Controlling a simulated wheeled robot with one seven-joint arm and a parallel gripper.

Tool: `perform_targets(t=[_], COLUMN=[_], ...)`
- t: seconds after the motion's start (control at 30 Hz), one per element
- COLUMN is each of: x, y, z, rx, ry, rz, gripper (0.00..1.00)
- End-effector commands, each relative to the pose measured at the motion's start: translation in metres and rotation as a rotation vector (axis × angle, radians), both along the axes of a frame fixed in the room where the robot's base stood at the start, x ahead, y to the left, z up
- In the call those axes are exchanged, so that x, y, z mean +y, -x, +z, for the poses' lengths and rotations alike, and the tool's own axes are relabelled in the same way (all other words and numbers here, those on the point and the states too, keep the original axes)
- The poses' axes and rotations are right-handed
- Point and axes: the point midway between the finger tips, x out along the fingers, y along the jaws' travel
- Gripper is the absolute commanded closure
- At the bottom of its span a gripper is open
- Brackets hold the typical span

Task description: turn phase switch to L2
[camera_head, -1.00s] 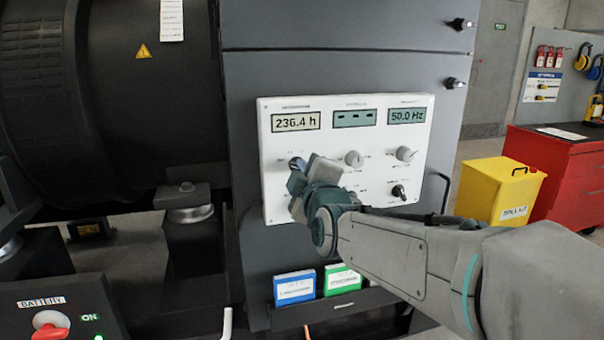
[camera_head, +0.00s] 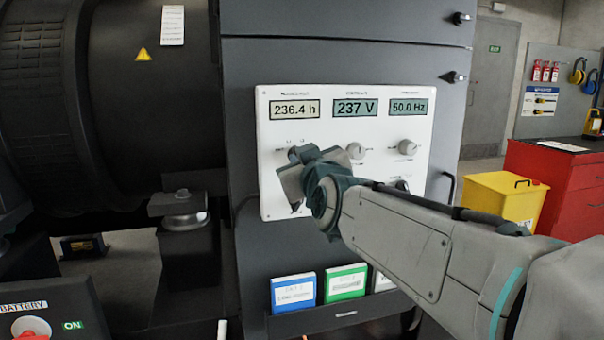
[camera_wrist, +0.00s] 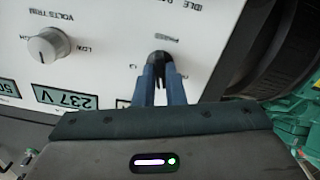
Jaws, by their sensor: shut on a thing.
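The phase switch (camera_wrist: 161,57) is a small dark knob on the white control panel (camera_head: 345,215). In the wrist view it sits between the tips of my gripper (camera_wrist: 160,80), whose two blue fingers are shut on it. In the head view my gripper (camera_head: 296,160) is at the panel's left side, below the hours display, and covers the switch. The middle display (camera_head: 355,108) reads 237 V, and shows upside down in the wrist view (camera_wrist: 64,98).
The volts trim knob (camera_wrist: 47,46) and another grey knob (camera_head: 407,147) are to the right in the head view. A dark knob (camera_head: 401,185) sits below, partly behind my arm. Coloured booklets (camera_head: 345,281) stand in a rack under the panel. A yellow bin (camera_head: 508,197) is right.

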Motion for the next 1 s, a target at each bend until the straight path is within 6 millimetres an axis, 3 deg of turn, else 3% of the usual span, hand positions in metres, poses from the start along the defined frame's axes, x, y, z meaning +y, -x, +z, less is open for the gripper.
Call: perform_targets(t=[0.5,1.0], x=[0.0004,0.0002], y=[0.0002,0.0002], z=[0.0005,0.0022], rx=[0.124,0.185], ry=[-0.449,-0.665], rz=[0.001,0.001], gripper=[1.0,1.0])
